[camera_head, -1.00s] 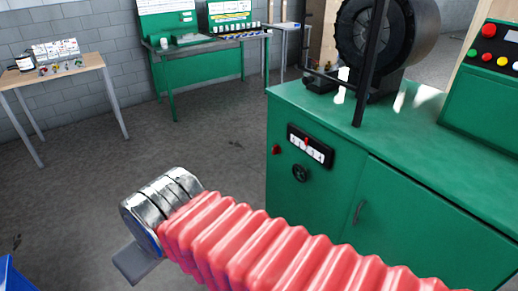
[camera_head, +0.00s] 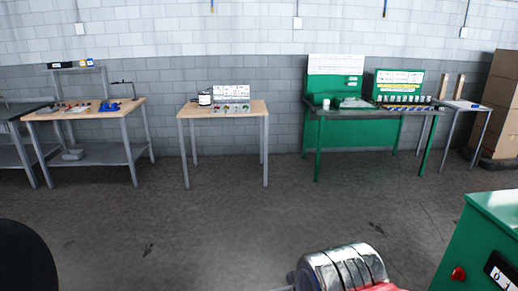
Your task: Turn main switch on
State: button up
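The green machine cabinet (camera_head: 478,240) is cut off at the lower right. On its front are a red knob (camera_head: 458,273) and part of a black panel with white markings (camera_head: 502,270). Which of these, if any, is the main switch I cannot tell. My arm's silver end and a bit of its red sleeve show at the bottom, left of the cabinet and apart from it in the picture. Only a sliver of grey shows beside the silver end, and my gripper's fingers are not visible.
Along the back wall stand a wooden-top workbench (camera_head: 99,113), a small wooden-top table (camera_head: 240,108), a green bench (camera_head: 343,113) and cardboard boxes (camera_head: 501,95). The grey floor (camera_head: 220,225) between is clear. A dark rounded object (camera_head: 22,258) is at the lower left.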

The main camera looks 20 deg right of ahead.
aim_at(459, 274)
jog(key=z, duration=0.3)
jog(key=i, duration=1.15)
jog(key=z, duration=0.4)
